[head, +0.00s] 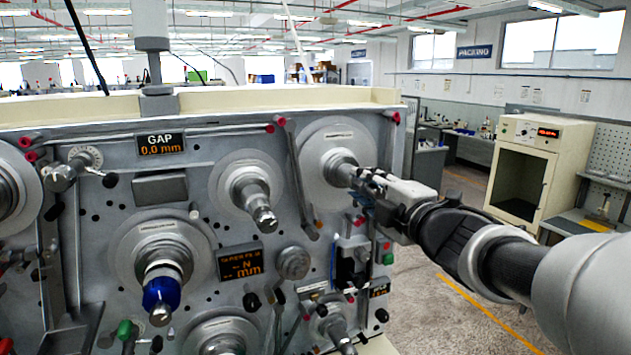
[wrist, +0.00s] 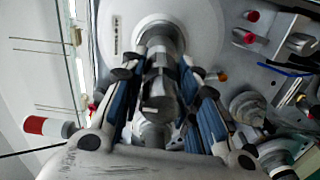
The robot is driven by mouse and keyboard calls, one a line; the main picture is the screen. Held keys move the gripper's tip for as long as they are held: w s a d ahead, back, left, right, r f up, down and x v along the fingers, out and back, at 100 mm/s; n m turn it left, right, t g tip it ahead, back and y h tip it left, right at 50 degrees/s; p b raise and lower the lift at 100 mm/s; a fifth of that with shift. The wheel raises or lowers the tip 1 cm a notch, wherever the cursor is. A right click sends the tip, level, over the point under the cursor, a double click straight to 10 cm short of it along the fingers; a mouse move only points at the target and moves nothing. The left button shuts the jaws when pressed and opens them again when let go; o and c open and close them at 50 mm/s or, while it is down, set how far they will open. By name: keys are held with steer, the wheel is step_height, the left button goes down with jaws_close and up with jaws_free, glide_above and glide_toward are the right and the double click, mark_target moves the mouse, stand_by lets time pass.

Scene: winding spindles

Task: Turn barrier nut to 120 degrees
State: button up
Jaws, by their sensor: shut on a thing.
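My gripper (head: 366,180) is at the upper right spindle of the grey machine face. Its two blue-padded fingers also show in the wrist view (wrist: 160,98), one on each side of a grey metal nut (wrist: 158,84) on that spindle. The gripper is shut on this nut, which I take to be the barrier nut. The nut stands in front of a pale round flange (head: 322,150), which also shows in the wrist view (wrist: 187,22). In the head view the fingers hide most of the nut. I cannot read its angle.
Other spindles stand out nearby, one at upper middle (head: 257,200) and one with a blue collar (head: 162,285). A GAP display (head: 161,144) reads 0.0 mm. A second display (head: 240,262) shows dashes. Open floor lies to the right.

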mark_target(380, 194)
steer(key=m+p, duration=0.1)
steer(key=m, duration=0.1)
steer(key=m+p, duration=0.1)
steer(key=m, duration=0.1)
steer(key=shift+r+m, duration=0.2)
steer(key=shift+m, duration=0.1)
steer(key=shift+m+p, duration=0.6)
steer(key=shift+m, duration=0.9)
steer(key=o, duration=1.1)
steer(key=shift+f, duration=0.1)
steer(key=shift+c, duration=0.2)
steer(key=v, duration=0.7)
steer(key=shift+s+d, duration=0.1)
steer(key=shift+s, duration=0.1)
